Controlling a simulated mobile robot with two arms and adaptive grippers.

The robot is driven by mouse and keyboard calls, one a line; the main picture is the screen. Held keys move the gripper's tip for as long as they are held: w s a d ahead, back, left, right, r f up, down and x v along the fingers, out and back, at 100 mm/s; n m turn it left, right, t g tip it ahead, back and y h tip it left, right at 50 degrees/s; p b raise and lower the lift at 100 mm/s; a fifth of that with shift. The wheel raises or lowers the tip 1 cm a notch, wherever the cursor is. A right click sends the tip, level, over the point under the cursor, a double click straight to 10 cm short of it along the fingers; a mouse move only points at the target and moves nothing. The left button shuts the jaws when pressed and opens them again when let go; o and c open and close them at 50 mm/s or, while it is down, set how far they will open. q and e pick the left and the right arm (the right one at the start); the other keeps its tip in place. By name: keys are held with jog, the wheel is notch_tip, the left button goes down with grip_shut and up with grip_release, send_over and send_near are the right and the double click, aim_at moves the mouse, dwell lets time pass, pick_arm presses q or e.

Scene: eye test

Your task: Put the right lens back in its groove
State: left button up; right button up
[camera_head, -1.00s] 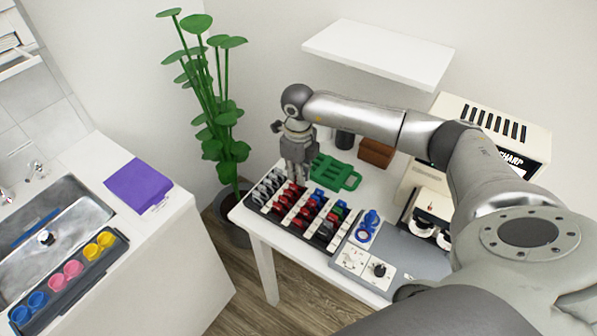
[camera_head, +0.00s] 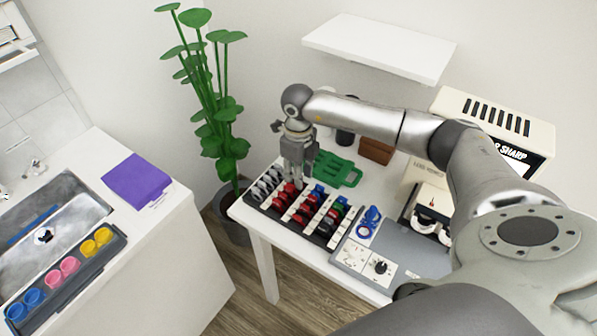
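The lens tray (camera_head: 253,204) is a dark rack with white dividers near the left edge of the white table. It holds rows of grey, red, blue, green and black lenses in grooves. My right gripper (camera_head: 298,181) points down over the back left part of the tray, by the grey and red lenses (camera_head: 290,190). Its fingertips are small and close to the lenses. I cannot tell whether they are open or hold a lens. Which lens is the right one, and its groove, I cannot make out. My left gripper is out of view.
A green case (camera_head: 338,170) and a brown box (camera_head: 376,151) lie behind the tray. A blue device (camera_head: 369,221) and a grey panel with a dial (camera_head: 381,267) stand to the right. A wall shelf (camera_head: 380,48) hangs above; a plant (camera_head: 228,145) stands left.

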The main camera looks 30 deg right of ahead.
notch_tip(320, 180, up, 12)
dwell(0.7)
dwell(0.4)
